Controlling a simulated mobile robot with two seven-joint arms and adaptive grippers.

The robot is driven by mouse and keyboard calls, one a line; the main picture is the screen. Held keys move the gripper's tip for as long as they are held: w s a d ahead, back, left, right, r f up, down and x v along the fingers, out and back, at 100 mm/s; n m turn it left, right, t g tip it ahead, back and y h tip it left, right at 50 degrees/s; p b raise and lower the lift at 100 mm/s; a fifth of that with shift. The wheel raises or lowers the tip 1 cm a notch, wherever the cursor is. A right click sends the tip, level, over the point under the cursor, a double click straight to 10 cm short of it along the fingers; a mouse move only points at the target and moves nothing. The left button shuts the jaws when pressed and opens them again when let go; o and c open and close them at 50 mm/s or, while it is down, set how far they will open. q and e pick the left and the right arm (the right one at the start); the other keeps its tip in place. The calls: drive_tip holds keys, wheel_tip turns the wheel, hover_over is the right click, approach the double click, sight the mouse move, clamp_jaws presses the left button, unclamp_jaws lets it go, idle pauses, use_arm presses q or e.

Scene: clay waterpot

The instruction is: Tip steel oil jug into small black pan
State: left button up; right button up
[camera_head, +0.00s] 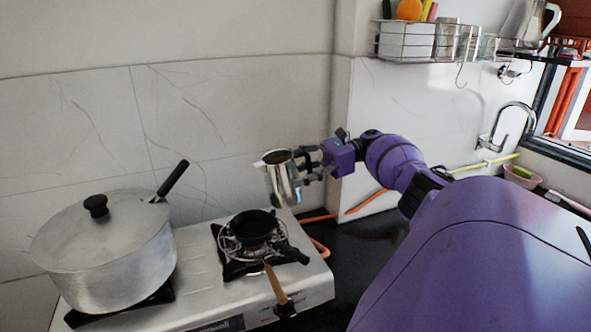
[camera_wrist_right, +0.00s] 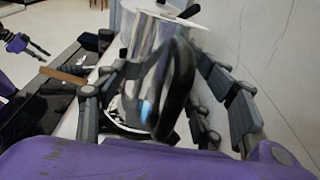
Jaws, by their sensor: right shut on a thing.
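The steel oil jug (camera_head: 283,188) is held in the air above and slightly right of the small black pan (camera_head: 253,224). It is nearly upright, with dark liquid visible in its mouth and its spout toward the left. My right gripper (camera_head: 305,166) is shut on the jug from the right. In the right wrist view the jug (camera_wrist_right: 145,55) and its black handle (camera_wrist_right: 176,88) sit between the fingers. The pan rests on the stove's right burner. My left gripper (camera_wrist_right: 24,45) shows small at the upper left of the right wrist view; its opening is unclear.
A wire rack (camera_head: 415,42) hangs on the wall. The air left of the jug is clear.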

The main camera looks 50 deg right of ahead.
drive_tip(key=shift+s+d+f+g+h, duration=0.15)
drive_tip(key=shift+f+g+h, duration=0.15)
drive_tip(key=shift+f+h, duration=0.4)
drive_tip(key=shift+d+f+g+h, duration=0.25)
drive_tip(key=shift+f+g+h, duration=0.35)
drive_tip(key=shift+f+h, duration=0.5)
drive_tip(key=shift+h, duration=0.2)
use_arm(q)
drive_tip(key=shift+w+d+r, duration=0.25)
drive_tip(key=shift+w+d, duration=0.1)
drive_tip(key=shift+w, duration=0.25)
drive_tip(key=shift+r, duration=0.1)
use_arm(e)
drive_tip(key=shift+n, duration=0.3)
drive_tip(key=shift+g+h+p, duration=0.3)
drive_tip(key=shift+h+p, duration=0.1)
drive_tip(key=shift+p, duration=0.1)
drive_tip(key=shift+f+h, duration=0.1)
drive_tip(key=shift+h, duration=0.2)
use_arm(q)
drive_tip(key=shift+s+a+r, duration=0.15)
drive_tip(key=shift+r, duration=0.2)
use_arm(e)
drive_tip(key=shift+f, duration=0.1)
